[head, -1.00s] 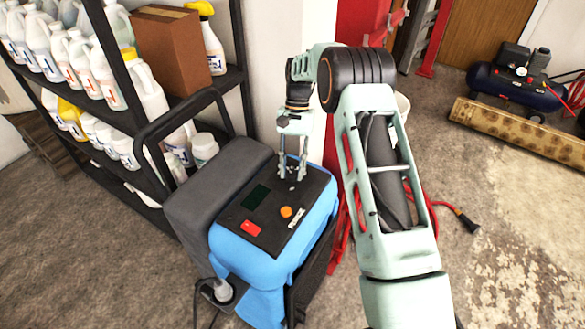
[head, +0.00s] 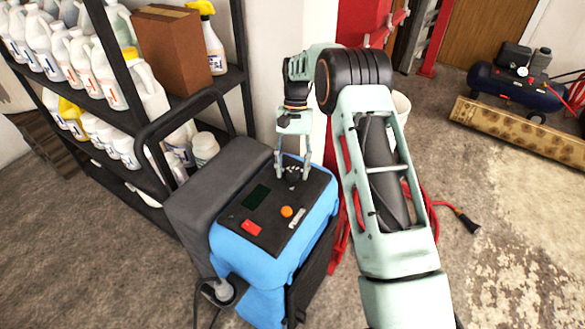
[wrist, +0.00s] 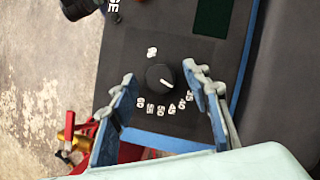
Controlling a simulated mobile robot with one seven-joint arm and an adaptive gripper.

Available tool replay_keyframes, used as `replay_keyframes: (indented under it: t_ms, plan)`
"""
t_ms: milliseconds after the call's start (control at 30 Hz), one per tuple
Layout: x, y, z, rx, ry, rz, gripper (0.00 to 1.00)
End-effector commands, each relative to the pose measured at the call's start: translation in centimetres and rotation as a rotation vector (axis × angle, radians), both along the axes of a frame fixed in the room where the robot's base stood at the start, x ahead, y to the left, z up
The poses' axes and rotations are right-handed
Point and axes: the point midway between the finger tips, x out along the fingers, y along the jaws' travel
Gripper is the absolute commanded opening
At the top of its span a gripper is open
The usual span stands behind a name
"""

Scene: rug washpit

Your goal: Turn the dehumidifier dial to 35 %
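The dehumidifier (head: 262,262) is a blue machine with a black top panel. Its round black dial (wrist: 160,78) has a white pointer mark that points to the lower right in the wrist view, roughly towards the right end of an arc of white numbers (wrist: 165,108). The numbers are too small to read surely. The dial also shows in the head view (head: 292,174). My gripper (wrist: 162,80) is open, with one finger on each side of the dial. Gaps show between the fingers and the dial in the wrist view. My gripper comes from above in the head view (head: 292,176).
The panel also bears a dark display (head: 257,196), an orange button (head: 286,211) and a red switch (head: 251,228). A black handle frame (head: 185,108) rises behind. A shelf (head: 227,84) with bottles stands at the left. Red hose or cable (head: 440,204) lies on the floor at right.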

Motion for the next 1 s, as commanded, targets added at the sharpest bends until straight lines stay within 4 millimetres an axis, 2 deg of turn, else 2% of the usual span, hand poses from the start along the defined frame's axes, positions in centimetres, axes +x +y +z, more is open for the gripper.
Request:
replay_keyframes:
  t_ms: [267, 700, 1000]
  plan:
    - [0.2, 0.0, 0.6, 0.000, 0.000, -0.001, 0.44]
    - [3.2, -0.5, 7.5, 0.000, -0.003, 0.000, 0.44]
    - [4.3, -0.6, 10.3, 0.000, 0.000, 0.000, 0.44]
